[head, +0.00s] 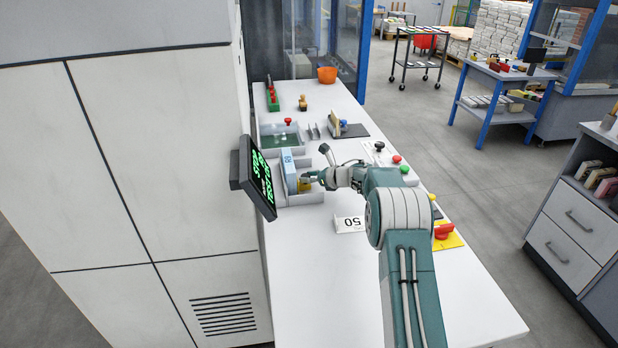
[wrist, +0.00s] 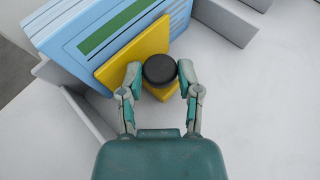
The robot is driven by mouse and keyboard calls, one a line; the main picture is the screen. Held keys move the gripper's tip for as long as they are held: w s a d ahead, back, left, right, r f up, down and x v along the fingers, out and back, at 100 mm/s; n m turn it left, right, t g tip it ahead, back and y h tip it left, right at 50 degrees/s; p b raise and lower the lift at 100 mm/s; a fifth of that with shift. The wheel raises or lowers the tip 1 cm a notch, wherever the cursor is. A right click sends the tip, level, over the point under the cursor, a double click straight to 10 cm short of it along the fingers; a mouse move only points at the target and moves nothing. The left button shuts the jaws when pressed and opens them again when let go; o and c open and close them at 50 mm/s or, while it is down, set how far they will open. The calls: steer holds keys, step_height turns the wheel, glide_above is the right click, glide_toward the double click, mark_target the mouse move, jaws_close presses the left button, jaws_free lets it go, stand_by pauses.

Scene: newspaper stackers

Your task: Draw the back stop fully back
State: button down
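The back stop is a yellow plate (wrist: 128,54) with a yellow block and a round black knob (wrist: 160,69) on its near side. It stands against a stack of blue-and-white papers (wrist: 95,35) with a green band. The yellow also shows in the head view (head: 303,187), small and partly hidden by my gripper. My gripper (wrist: 161,70) has a finger on each side of the black knob, and both fingertips appear to touch it. In the head view my gripper (head: 311,177) reaches into the grey tray (head: 302,198) from the right.
A black display (head: 257,178) with green text stands left of the tray. A white card marked 50 (head: 349,224) lies nearer on the counter. Another grey tray (head: 283,136), a green rack (head: 272,97) and an orange bowl (head: 327,75) are farther back. The front counter is clear.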

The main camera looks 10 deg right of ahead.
steer(key=d, duration=1)
steer(key=shift+d, duration=0.2)
steer(key=shift+a, duration=0.1)
steer(key=c, duration=0.6)
jaws_free()
steer(key=shift+d, duration=0.3)
steer(key=v, duration=1.2)
steer(key=shift+f, duration=0.2)
